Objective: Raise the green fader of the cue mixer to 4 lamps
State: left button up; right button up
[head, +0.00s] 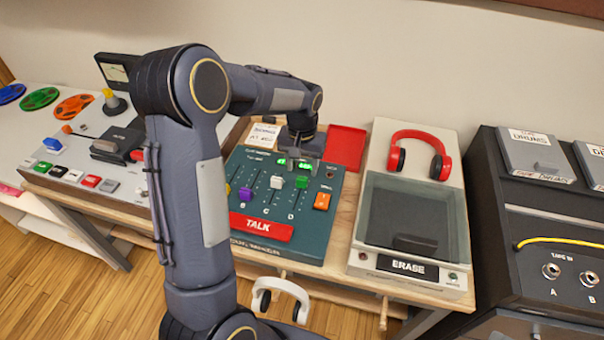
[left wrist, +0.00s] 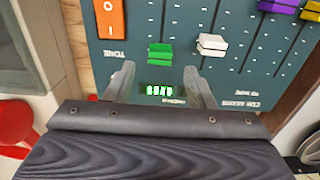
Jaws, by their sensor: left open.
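The cue mixer (head: 322,222) is a teal panel on the wooden bench, partly hidden by my left arm. Its green fader (head: 302,181) is the rightmost fader cap in the head view. The green fader also shows in the left wrist view (left wrist: 159,52), near the top middle. My left gripper (head: 300,150) is over the mixer's far edge. In the left wrist view its fingers (left wrist: 158,76) are spread and empty, one to each side of the green fader's line, with the cap just beyond the tips. A small lit green strip (left wrist: 159,89) shows between the fingers; its marks are unclear.
A white fader (left wrist: 212,44) is beside the green one, then a purple one (head: 245,194). An orange button (head: 322,201) and red TALK bar (head: 261,227) are close by. A red tray (head: 346,146) and the ERASE unit (head: 455,215) stand to the right.

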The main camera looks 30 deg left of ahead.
aim_at(301, 179)
pick_arm(q)
jog(key=shift+r, duration=1.45)
jog(key=shift+s+r, duration=0.2)
jog(key=s+d+r+t+h, duration=0.25)
jog(key=s+r, duration=0.65)
jog(key=s, duration=0.5)
jog(key=s+d+m+t+h, duration=0.1)
jog(key=s+d+t, duration=0.2)
jog(key=s+d, duration=0.3)
jog(key=s, duration=0.5)
jog(key=shift+s+f+p, duration=0.35)
jog(key=shift+s+p, duration=0.05)
